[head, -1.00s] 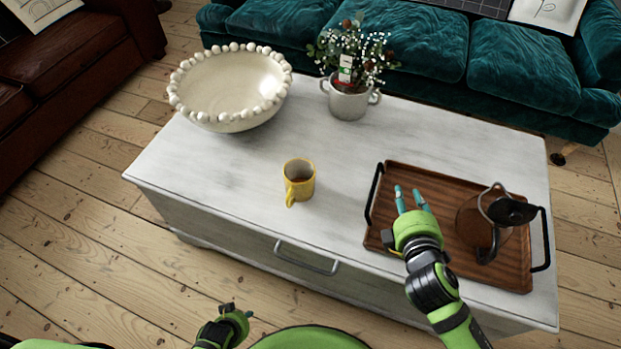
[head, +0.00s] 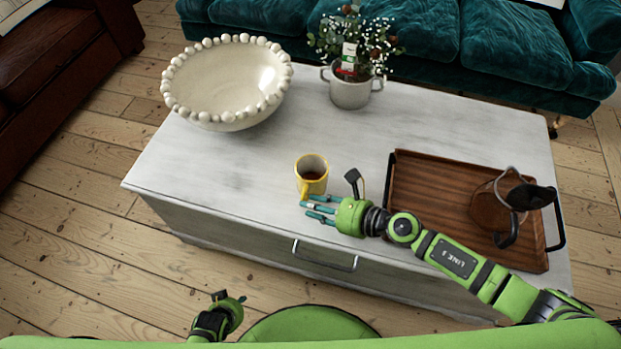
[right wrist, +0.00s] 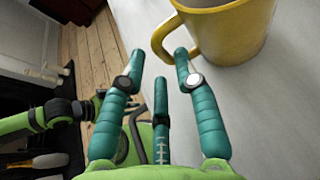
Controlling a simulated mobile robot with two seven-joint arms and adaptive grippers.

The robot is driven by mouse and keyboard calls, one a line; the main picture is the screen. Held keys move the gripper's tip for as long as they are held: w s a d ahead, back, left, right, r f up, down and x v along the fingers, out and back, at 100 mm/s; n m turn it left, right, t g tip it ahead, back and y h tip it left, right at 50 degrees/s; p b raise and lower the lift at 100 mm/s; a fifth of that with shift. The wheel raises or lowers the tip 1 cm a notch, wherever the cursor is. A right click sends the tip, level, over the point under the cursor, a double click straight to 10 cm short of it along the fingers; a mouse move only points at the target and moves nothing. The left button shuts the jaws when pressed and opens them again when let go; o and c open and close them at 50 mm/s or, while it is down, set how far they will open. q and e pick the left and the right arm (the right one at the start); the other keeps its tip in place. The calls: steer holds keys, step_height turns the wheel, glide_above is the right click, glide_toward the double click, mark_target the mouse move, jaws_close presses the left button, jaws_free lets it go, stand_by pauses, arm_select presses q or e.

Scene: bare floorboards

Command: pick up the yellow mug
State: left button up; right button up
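The yellow mug (head: 312,174) stands upright on the white coffee table (head: 225,165), with dark contents and its handle toward the table's front edge. My right gripper (head: 309,207) is at the mug's near side, fingers spread, pointing left across the handle area. In the right wrist view the mug (right wrist: 228,30) is at the upper right. Its handle reaches between the open teal fingers (right wrist: 160,65), and I cannot tell whether they touch it. My left gripper (head: 232,300) is low at the front, off the table; its finger opening is unclear.
A wooden tray (head: 425,185) with black handles bears a glass pitcher (head: 490,205) on the right. A beaded cream bowl (head: 225,85) and a potted plant (head: 350,90) stand at the back. The table left of the mug is clear.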

steer(key=x, duration=0.2)
steer(key=shift+w+a, duration=0.2)
steer(key=shift+a, duration=0.05)
jaws_close()
steer(key=shift+r, duration=0.2)
